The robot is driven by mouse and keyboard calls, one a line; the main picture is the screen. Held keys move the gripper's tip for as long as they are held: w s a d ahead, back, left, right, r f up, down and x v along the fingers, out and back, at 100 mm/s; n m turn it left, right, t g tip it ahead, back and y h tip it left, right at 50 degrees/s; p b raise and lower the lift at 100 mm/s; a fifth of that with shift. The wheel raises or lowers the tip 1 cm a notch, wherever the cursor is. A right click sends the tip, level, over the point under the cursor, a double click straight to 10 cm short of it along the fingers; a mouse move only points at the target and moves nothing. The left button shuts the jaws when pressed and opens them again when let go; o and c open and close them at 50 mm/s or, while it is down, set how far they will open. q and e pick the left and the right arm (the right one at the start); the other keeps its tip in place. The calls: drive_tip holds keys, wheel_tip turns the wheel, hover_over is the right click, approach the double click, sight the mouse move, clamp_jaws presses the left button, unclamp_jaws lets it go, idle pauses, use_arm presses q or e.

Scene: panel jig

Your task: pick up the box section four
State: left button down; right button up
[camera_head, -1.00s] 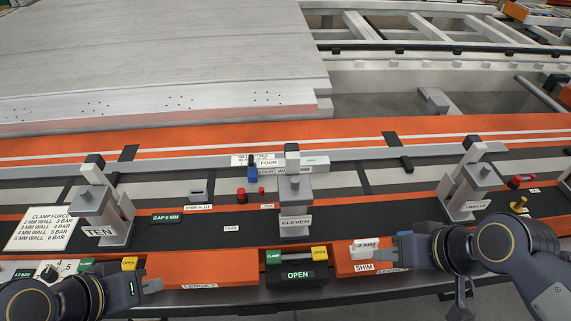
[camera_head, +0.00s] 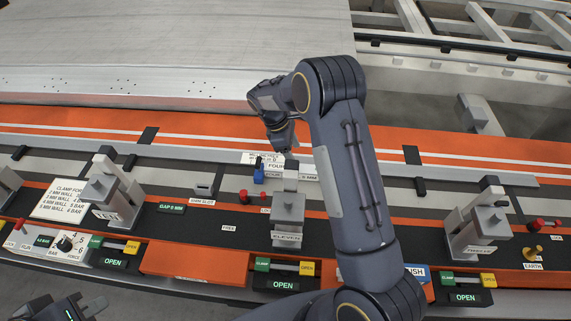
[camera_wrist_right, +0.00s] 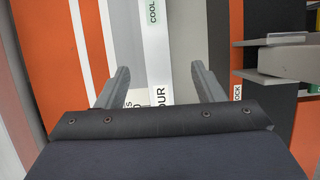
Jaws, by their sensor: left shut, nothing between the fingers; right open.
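The box section four (camera_head: 215,153) is a long pale grey bar lying across the jig behind the clamp posts, with a label reading FOUR near its middle. In the right wrist view its labelled strip (camera_wrist_right: 158,62) runs lengthwise between the fingers. My right gripper (camera_head: 281,143) is open over the bar near that label; it also shows in the right wrist view (camera_wrist_right: 160,72), with one finger on each side of the strip. I cannot tell how far above the bar the fingertips are. My left gripper (camera_head: 97,303) is shut and empty at the lower left, away from the bar.
Clamp posts labelled TEN (camera_head: 112,195), ELEVEN (camera_head: 288,212) and TWELVE (camera_head: 478,225) stand in front of the bar. A blue-bodied part (camera_head: 259,175) stands close to the label. A large pale panel (camera_head: 160,55) lies behind. My right arm hides part of the jig.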

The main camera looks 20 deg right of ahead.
sight(301, 168)
drive_tip(key=f, duration=0.1)
drive_tip(key=f+b, duration=0.1)
drive_tip(key=f, duration=0.1)
drive_tip(key=shift+d+b, duration=0.25)
drive_tip(key=shift+b, duration=0.15)
drive_tip(key=b+x, duration=0.3)
drive_tip(key=x, duration=0.2)
drive_tip(key=shift+w+f, duration=0.15)
drive_tip(key=shift+f, duration=0.05)
drive_tip(key=shift+r, duration=0.15)
drive_tip(key=c, duration=1.2)
wheel_tip(301, 168, up, 10)
drive_tip(key=p, duration=0.6)
drive_tip(key=shift+p, duration=0.3)
drive_tip(key=shift+c, duration=0.2)
